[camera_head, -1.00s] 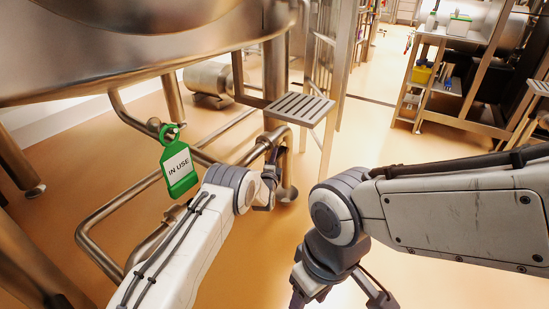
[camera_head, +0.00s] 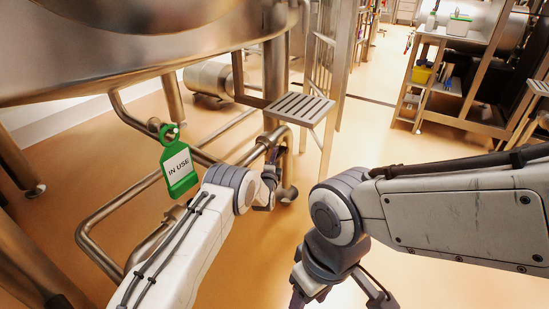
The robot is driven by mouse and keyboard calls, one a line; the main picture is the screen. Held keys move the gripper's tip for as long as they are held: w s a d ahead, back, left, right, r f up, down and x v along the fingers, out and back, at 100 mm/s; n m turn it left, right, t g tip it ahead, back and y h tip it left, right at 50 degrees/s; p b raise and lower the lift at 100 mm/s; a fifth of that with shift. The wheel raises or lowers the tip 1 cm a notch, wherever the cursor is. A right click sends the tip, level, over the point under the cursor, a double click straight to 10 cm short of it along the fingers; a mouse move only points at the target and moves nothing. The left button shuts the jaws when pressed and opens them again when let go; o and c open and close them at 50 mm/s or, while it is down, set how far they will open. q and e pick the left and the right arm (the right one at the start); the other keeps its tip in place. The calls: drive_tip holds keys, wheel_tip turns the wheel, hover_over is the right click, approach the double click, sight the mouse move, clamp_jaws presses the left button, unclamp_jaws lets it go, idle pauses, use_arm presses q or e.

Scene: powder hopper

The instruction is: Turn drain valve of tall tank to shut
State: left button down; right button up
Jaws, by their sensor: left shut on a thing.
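The tall steel tank (camera_head: 130,45) fills the upper left, its rounded underside above a run of steel pipes. My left gripper (camera_head: 270,180) is at the pipework under the tank's right side, beside a steel leg. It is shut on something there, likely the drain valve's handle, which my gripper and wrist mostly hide. The valve's exact angle cannot be told. My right gripper (camera_head: 340,297) hangs at the bottom edge, away from the tank, with its fingers spread and partly cut off by the frame.
A green "IN USE" tag (camera_head: 178,163) hangs from a pipe left of my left wrist. A slatted step (camera_head: 300,108) juts out just above my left gripper. A shelf cart (camera_head: 455,85) with a yellow bin stands at the back right. Orange floor is open in the middle.

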use_arm(q)
drive_tip(key=shift+r+m+g+p, duration=0.3)
drive_tip(key=shift+r+g+p, duration=0.25)
drive_tip(key=shift+p, duration=0.4)
drive_tip(key=r+g+p, duration=0.1)
drive_tip(key=m+g+p, duration=0.1)
drive_tip(key=p, duration=0.1)
drive_tip(key=shift+w+d+r+g+y, duration=0.15)
drive_tip(key=shift+r+g+y, duration=0.2)
drive_tip(key=shift+y, duration=0.05)
drive_tip(key=p, duration=0.2)
drive_tip(key=g+p, duration=0.1)
drive_tip(key=p, duration=0.1)
drive_tip(key=shift+w+d+r+g+y, duration=0.1)
drive_tip(key=shift+w+r+g+y, duration=0.1)
drive_tip(key=shift+r+g+y, duration=0.15)
drive_tip(key=shift+w+m+g+p, duration=0.1)
drive_tip(key=shift+m+g+p, duration=0.25)
drive_tip(key=shift+p, duration=0.6)
drive_tip(key=c, duration=0.7)
unclamp_jaws()
